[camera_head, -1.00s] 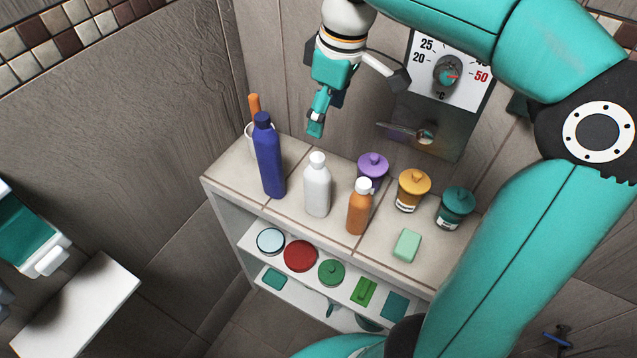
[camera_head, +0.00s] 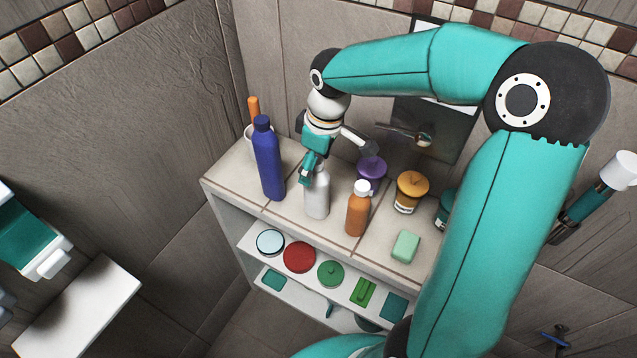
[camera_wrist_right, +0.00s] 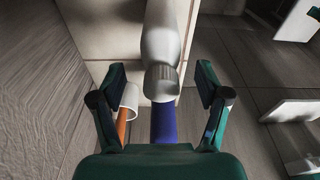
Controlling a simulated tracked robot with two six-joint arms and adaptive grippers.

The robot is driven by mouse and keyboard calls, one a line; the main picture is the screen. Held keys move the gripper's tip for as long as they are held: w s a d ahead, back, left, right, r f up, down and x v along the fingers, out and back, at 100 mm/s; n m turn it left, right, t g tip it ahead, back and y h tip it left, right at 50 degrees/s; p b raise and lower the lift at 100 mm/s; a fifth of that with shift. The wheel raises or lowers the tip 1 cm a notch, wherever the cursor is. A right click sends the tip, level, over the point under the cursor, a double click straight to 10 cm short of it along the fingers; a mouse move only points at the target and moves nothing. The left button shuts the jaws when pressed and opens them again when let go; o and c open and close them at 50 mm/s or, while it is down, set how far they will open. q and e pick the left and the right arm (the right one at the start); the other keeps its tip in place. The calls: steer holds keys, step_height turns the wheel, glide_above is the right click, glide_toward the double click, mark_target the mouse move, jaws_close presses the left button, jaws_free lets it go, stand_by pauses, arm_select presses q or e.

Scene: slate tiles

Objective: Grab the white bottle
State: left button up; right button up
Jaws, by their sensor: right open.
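The white bottle (camera_head: 317,199) stands upright on the tiled shelf top, between the blue bottle and the orange bottle. My right gripper (camera_head: 308,178) is at its top and hides the cap in the head view. In the right wrist view the white bottle (camera_wrist_right: 161,50) lies between the two open fingers of my right gripper (camera_wrist_right: 161,88), with space on both sides of its cap. The fingers do not appear to touch it.
A blue bottle (camera_head: 267,160) stands close on the left, with a cup holding an orange-handled item behind it. An orange bottle (camera_head: 358,212), purple jar (camera_head: 372,170), yellow jar (camera_head: 411,190), teal jar (camera_head: 444,210) and green soap (camera_head: 405,246) stand to the right. Lower shelves hold several small items.

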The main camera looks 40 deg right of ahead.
steer(key=shift+w+a+f, duration=0.1)
steer(key=shift+f, duration=0.75)
jaws_close()
